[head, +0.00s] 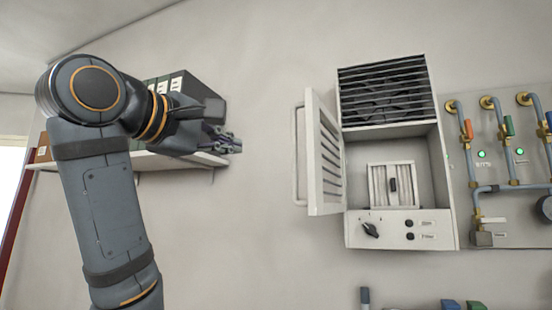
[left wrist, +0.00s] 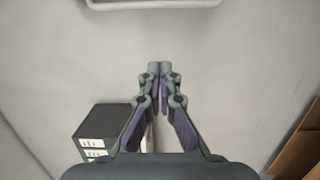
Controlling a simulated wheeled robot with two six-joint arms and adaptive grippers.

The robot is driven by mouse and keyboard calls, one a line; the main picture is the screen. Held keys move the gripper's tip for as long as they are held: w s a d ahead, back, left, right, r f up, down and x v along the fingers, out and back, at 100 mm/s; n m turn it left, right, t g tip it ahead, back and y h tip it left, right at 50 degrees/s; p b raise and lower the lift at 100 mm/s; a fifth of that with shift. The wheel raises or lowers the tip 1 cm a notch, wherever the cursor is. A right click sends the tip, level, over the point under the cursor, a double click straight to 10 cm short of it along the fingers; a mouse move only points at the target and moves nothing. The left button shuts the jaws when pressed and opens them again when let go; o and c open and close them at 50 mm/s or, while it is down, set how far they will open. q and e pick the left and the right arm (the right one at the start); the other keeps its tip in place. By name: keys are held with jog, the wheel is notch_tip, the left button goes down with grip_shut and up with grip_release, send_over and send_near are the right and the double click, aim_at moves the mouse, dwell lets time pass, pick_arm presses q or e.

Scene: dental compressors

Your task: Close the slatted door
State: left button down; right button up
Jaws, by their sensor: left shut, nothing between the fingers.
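The slatted door (head: 326,155) stands open in the head view, hinged at the left side of the white wall cabinet (head: 445,185) and swung out to the left. It has a long pale handle (head: 298,155) on its outer face. In the left wrist view the shut fingertips (left wrist: 160,68) point toward a pale bar (left wrist: 150,3) at the top edge, likely the door handle. My right gripper is not in view.
A wall shelf (head: 180,160) with dark binders (head: 175,85) lies behind my left arm. Right of the cabinet are pipes with coloured valves (head: 468,129). The wall between my gripper and the door is clear. Several small items show at the bottom edge.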

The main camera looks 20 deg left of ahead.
pick_arm(q)
jog(key=w+d+p, duration=0.5)
jog(key=w+p, duration=0.1)
jog(key=w, duration=0.4)
jog(key=shift+w+d, duration=0.25)
jog(key=shift+d, duration=0.15)
